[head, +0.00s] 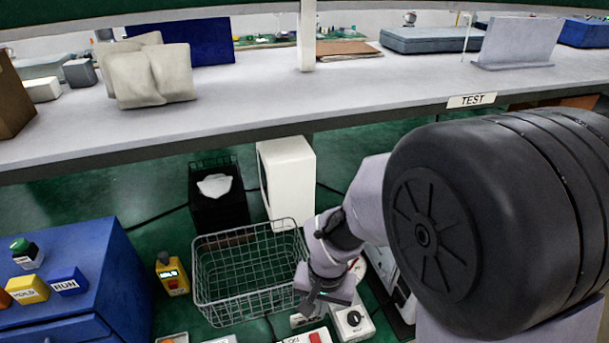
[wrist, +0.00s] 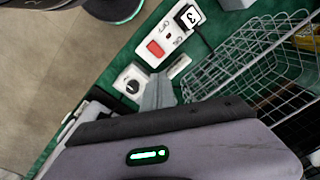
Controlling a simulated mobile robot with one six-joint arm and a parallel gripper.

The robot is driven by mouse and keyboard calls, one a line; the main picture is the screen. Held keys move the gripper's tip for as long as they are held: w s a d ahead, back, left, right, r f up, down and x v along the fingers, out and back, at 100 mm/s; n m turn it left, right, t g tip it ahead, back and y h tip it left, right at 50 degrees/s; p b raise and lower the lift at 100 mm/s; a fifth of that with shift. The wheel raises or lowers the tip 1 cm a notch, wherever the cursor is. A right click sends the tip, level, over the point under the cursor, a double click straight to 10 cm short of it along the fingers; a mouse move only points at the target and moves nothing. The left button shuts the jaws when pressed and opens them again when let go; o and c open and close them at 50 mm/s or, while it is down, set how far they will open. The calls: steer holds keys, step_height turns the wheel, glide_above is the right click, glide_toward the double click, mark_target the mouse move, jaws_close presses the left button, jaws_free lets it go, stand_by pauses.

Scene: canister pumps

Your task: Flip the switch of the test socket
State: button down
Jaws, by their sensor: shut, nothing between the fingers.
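The test socket (wrist: 172,38) is a white block with a red rocker switch (wrist: 155,48) and ON and OFF labels, in the upper middle of the wrist view. A black plug marked 3 (wrist: 188,16) sits at its far end. In the head view only part of the socket shows at the bottom edge, with its red switch (head: 316,338). My gripper (head: 322,300) is shut and empty. In the wrist view its grey fingers (wrist: 158,88) point toward the socket, apart from the red switch in the picture. The height gap cannot be told.
A white box with a black dial (head: 354,319) stands close to my gripper. A wire basket (head: 248,272) is just left of it. A shelf labelled TEST (head: 472,100) spans above.

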steer(key=s+d+r+t+b, duration=0.1)
steer(key=s+d+r+t, duration=0.1)
steer(key=s+r, duration=0.4)
steer(key=s+d+r+m+t+y+b, duration=0.1)
steer(key=s+d+r+t, duration=0.2)
steer(key=r, duration=0.9)
steer(key=s, duration=0.2)
steer(key=shift+s+d+y, duration=0.3)
steer(key=shift+s+d, duration=0.1)
